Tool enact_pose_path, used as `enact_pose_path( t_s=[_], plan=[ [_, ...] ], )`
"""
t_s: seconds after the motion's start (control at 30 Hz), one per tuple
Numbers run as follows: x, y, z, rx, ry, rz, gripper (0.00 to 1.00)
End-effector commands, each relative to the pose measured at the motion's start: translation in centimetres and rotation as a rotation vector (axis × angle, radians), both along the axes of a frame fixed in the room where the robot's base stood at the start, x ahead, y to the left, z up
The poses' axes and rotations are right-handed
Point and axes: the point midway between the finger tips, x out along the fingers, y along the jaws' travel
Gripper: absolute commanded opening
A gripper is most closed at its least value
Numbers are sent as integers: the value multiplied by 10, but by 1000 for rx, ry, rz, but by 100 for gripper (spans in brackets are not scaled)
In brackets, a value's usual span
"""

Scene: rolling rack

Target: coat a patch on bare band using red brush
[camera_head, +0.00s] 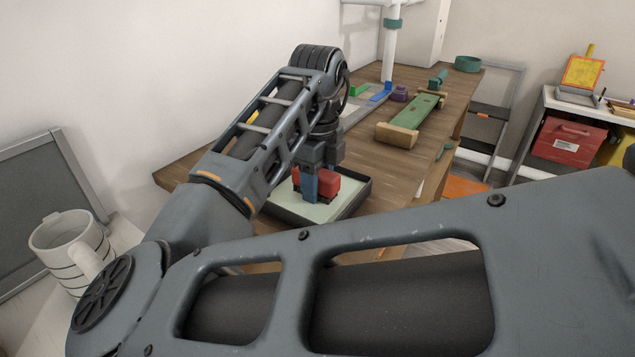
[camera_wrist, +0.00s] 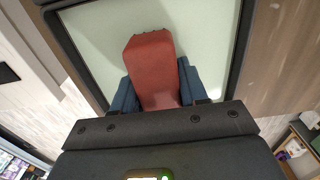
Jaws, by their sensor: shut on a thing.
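The red brush (camera_head: 327,183) is a red block-like piece held in my gripper (camera_head: 310,186) over the dark-rimmed tray (camera_head: 364,190) with a pale green inside. In the wrist view the red brush (camera_wrist: 152,58) stands out between the blue fingers of my gripper (camera_wrist: 160,88), which is shut on it. The pale inside of the tray (camera_wrist: 215,40) fills the background there. Whether the brush touches the tray surface cannot be told. I cannot make out the bare band for certain; a green board with wooden ends (camera_head: 412,121) lies farther back on the table.
The tray stands near the front of the wooden table (camera_head: 455,95). A red box (camera_head: 570,141) sits on a shelf at right.

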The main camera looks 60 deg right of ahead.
Motion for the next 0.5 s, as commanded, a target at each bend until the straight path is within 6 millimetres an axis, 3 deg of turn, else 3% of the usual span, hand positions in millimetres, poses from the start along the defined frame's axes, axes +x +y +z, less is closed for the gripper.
enact_pose_path(
  t_s=[0.5],
  plan=[
    [0,0,33,0,1,0,18]
  ],
)
